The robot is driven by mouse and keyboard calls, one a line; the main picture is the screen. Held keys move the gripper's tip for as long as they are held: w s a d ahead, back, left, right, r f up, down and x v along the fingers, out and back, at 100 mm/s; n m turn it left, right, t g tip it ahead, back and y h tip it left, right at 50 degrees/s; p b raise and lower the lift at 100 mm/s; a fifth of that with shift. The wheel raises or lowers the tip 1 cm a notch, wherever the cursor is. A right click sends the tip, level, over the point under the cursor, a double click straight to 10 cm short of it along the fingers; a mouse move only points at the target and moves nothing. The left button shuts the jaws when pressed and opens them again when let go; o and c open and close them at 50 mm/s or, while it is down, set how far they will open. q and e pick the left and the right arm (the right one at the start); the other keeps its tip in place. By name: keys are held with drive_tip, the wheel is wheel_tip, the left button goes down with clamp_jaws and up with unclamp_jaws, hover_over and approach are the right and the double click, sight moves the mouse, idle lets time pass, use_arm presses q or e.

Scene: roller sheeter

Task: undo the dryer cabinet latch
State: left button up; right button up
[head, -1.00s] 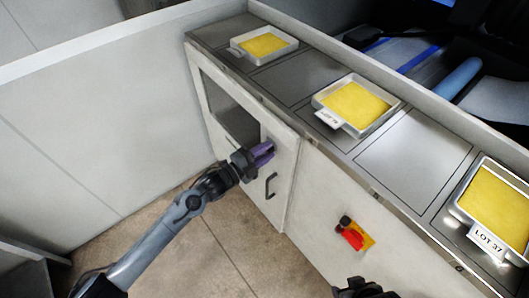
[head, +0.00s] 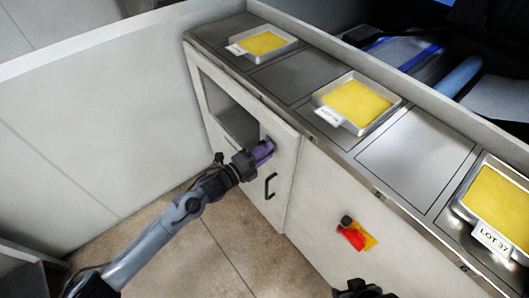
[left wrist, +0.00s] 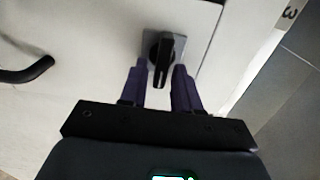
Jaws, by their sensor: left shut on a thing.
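The dryer cabinet door (head: 284,172) is on the front of the bench in the head view, with a dark window opening and a black pull handle (head: 270,186). The latch (left wrist: 165,48) shows in the left wrist view as a black turn lever on a grey plate, its lever pointing down in that picture. My left gripper (head: 266,149) has its purple fingers on either side of this lever, shut on it. In the head view the fingers hide the latch. My right gripper (head: 357,288) shows only as a dark part at the bottom edge; its fingers cannot be made out.
A red and yellow switch (head: 354,236) sticks out of the panel right of the door. Trays of yellow material (head: 353,102) stand on the metal counter (head: 415,158) above. The floor (head: 225,245) before the cabinet is clear. A pale wall (head: 90,110) is at left.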

use_arm(q)
drive_tip(key=o, duration=0.7)
drive_tip(key=shift+a, duration=0.1)
drive_tip(key=p+v, duration=0.3)
drive_tip(key=v, duration=0.7)
drive_tip(key=shift+s+a, duration=0.2)
drive_tip(key=shift+s, duration=0.1)
